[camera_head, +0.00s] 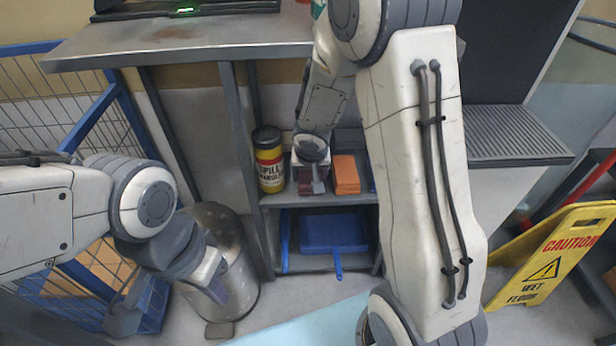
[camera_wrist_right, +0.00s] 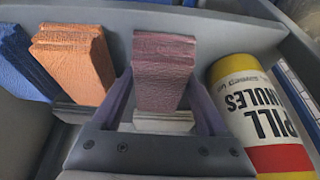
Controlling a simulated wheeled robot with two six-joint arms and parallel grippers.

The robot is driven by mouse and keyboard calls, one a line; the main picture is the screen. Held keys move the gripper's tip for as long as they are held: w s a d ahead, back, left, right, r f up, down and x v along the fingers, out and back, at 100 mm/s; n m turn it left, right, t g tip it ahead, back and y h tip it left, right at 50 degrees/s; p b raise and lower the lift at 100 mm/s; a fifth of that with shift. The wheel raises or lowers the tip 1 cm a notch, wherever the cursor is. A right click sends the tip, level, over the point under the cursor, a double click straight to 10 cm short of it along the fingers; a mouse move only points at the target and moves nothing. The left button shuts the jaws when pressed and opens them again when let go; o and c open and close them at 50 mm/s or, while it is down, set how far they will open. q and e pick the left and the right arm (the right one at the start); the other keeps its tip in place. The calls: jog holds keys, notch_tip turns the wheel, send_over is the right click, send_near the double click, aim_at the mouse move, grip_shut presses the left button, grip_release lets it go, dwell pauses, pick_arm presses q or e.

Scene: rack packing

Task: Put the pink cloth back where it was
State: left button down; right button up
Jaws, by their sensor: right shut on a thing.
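The pink cloth is a folded, dusky-pink stack (camera_wrist_right: 163,68) between the two fingers of my right gripper (camera_wrist_right: 165,100). In the head view my right gripper (camera_head: 312,180) reaches down to the upper shelf (camera_head: 288,199), and a little of the cloth (camera_head: 304,186) shows beside it. The gripper is shut on the cloth. The cloth is beside an orange folded stack (camera_head: 345,174); I cannot tell whether it touches the shelf. My left gripper (camera_head: 190,296) hangs over the grey bin, partly hidden by its own wrist; its opening is unclear.
A yellow, red and black spill granules can (camera_head: 269,160) stands close on the other side of the cloth. Blue cloths (camera_wrist_right: 24,62) lie beyond the orange stack. A blue dustpan (camera_head: 333,232) is below. A metal bin (camera_head: 238,262) and yellow caution sign (camera_head: 550,258) stand on the floor.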

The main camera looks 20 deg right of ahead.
jog(key=shift+f, duration=0.1)
jog(key=o, duration=1.1)
